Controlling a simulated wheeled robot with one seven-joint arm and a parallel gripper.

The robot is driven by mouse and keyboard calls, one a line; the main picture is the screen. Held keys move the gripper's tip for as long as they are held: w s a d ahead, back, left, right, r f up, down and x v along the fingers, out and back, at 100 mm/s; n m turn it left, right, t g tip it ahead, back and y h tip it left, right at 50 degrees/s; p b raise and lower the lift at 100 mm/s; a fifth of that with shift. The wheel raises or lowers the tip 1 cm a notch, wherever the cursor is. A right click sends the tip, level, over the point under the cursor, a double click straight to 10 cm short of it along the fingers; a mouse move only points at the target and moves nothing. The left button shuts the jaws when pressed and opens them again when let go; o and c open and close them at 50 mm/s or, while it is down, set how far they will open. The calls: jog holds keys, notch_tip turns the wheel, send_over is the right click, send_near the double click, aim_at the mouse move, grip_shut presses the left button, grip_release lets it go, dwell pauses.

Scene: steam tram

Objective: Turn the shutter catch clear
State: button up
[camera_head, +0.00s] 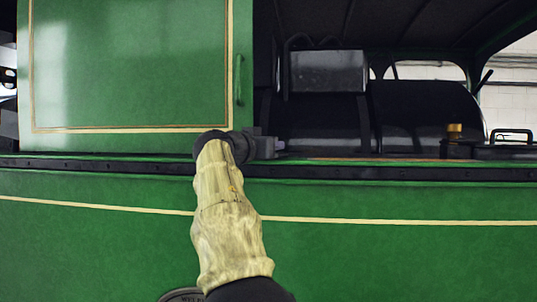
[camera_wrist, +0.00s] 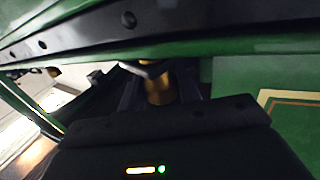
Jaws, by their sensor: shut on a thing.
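The green shutter panel (camera_head: 130,70) with cream lining fills the upper left of the head view, with a green handle (camera_head: 238,80) near its right edge. My gripper (camera_head: 268,147) is at the panel's lower right corner, just above the dark rail, at the end of my cloth-sleeved arm. In the wrist view, my gripper's dark fingers (camera_wrist: 160,78) are shut on a brass-coloured piece, which I take as the shutter catch (camera_wrist: 158,90). Only part of the catch shows between the fingers. In the head view my gripper hides it, and its turn angle cannot be told.
A dark riveted rail (camera_head: 400,173) runs along the green side below the opening. Right of my gripper is the open cab, with dark boxes and a brass fitting (camera_head: 455,131) near the sill. A wire-like black handle (camera_head: 512,135) stands at the far right.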

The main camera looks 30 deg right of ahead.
jog(key=m+g, duration=0.1)
jog(key=m+g+h+p, duration=0.1)
jog(key=g, duration=0.1)
jog(key=m+g+h+p, duration=0.1)
jog(key=shift+r, duration=0.25)
jog(key=shift+f+m+g+h+p, duration=0.1)
jog(key=shift+m+g+h+p, duration=0.2)
jog(key=shift+m+g+p, duration=0.7)
jog(key=shift+f+g, duration=0.1)
jog(key=shift+g, duration=0.3)
jog(key=o, duration=0.9)
jog(key=shift+o, duration=0.2)
jog(key=shift+s, duration=0.1)
jog(key=shift+a, duration=0.15)
